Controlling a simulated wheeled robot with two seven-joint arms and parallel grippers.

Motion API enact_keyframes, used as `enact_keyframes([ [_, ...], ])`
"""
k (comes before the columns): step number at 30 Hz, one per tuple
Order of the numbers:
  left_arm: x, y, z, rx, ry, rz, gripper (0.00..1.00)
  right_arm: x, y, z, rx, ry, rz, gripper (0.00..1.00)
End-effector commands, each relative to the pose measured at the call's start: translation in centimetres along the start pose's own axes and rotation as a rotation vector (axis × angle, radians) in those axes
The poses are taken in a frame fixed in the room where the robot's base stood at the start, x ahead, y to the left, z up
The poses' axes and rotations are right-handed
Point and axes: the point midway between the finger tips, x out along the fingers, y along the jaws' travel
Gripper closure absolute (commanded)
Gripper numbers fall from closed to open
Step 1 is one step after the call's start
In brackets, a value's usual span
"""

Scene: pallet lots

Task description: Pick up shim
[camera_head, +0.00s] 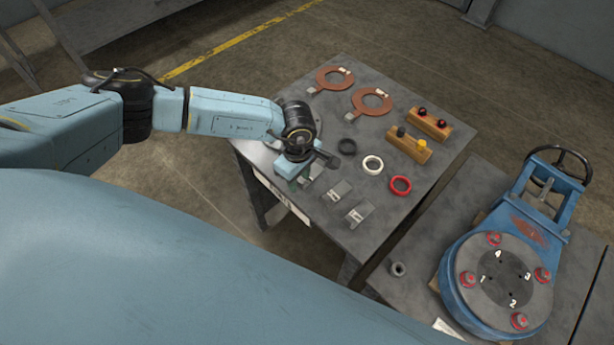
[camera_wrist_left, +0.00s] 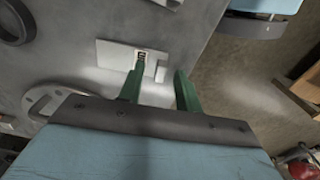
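My left gripper (camera_head: 301,180) is over the near left edge of the grey table, beside the nearest of several flat metal shims. In the left wrist view its two green fingers (camera_wrist_left: 160,70) are apart, with a narrow end of a labelled shim (camera_wrist_left: 113,54) showing between their tips. I cannot tell whether the fingers touch it. Two more shims, a middle one (camera_head: 339,189) and a front one (camera_head: 361,212), lie flat in a row, each with a white label. My right gripper is not in view.
The table (camera_head: 330,95) also holds copper rings (camera_head: 371,101), black, white (camera_head: 372,165) and red (camera_head: 400,185) rings, and wooden blocks with knobs (camera_head: 409,146). A blue valve-like machine (camera_head: 500,270) stands on a second table at the right.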

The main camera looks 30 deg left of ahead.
Motion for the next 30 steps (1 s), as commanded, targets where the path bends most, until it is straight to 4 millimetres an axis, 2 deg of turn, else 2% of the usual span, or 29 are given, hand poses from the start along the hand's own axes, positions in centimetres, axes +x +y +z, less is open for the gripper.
enact_keyframes([
  [1, 0.0, 0.0, 0.0, 0.0, 0.0, 0.0, 0.73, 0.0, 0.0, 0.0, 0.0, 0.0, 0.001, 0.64],
  [7, 0.0, 0.0, 0.0, 0.0, 0.0, 0.0, 0.99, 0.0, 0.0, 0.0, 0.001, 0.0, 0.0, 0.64],
  [19, -0.5, 0.1, 0.0, -0.001, 0.0, 0.002, 1.0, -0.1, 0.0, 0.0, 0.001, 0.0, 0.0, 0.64],
  [23, -2.3, 0.1, 0.0, 0.0, -0.001, 0.004, 1.0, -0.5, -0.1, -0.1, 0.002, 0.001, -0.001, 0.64],
  [30, -7.2, 0.1, 0.0, 0.001, -0.001, 0.005, 1.0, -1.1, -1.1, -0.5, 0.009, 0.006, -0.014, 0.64],
])
